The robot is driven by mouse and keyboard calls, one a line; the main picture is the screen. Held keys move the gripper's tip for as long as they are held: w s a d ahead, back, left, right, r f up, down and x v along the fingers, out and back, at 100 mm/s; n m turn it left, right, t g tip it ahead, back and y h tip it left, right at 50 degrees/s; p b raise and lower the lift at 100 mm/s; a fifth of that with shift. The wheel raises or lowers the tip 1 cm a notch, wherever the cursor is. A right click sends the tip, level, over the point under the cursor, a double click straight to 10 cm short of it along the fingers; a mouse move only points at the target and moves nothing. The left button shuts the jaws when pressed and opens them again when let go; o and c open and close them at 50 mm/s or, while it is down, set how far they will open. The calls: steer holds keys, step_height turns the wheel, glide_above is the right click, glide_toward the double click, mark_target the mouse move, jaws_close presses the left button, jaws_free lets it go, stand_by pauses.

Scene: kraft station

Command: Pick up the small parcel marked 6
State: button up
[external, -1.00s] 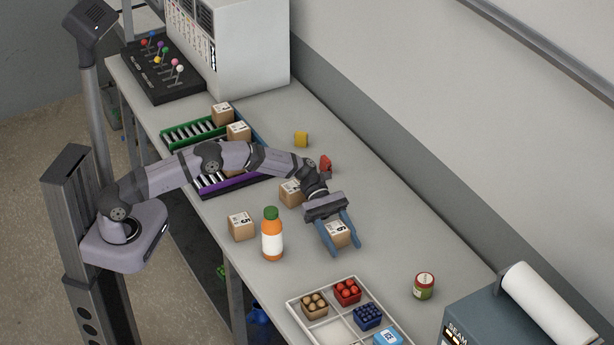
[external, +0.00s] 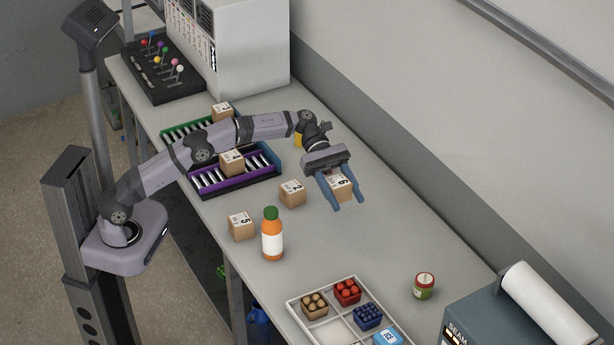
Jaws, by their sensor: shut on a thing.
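My gripper (external: 348,204) is shut on a small brown parcel (external: 341,187) with a white label, and its blue fingers lie on either side of it. The parcel appears to be held above the table; the mark on its label looks like a 6 but is small. Another small parcel (external: 292,194) stands on the table to the left of the gripper. A further parcel (external: 241,227) stands nearer the front edge, beside the orange bottle.
An orange bottle (external: 272,240) with a green cap stands mid-table. A purple roller rack (external: 236,182) carries a parcel (external: 232,163), with another parcel (external: 222,112) by the green rack (external: 178,135). A divided white tray (external: 328,333) and a jar (external: 424,286) stand toward the lower right.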

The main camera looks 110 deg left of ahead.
step_height(320, 180, up, 11)
steer(key=p, duration=0.5)
steer(key=shift+r+p, duration=0.2)
steer(key=shift+p, duration=0.2)
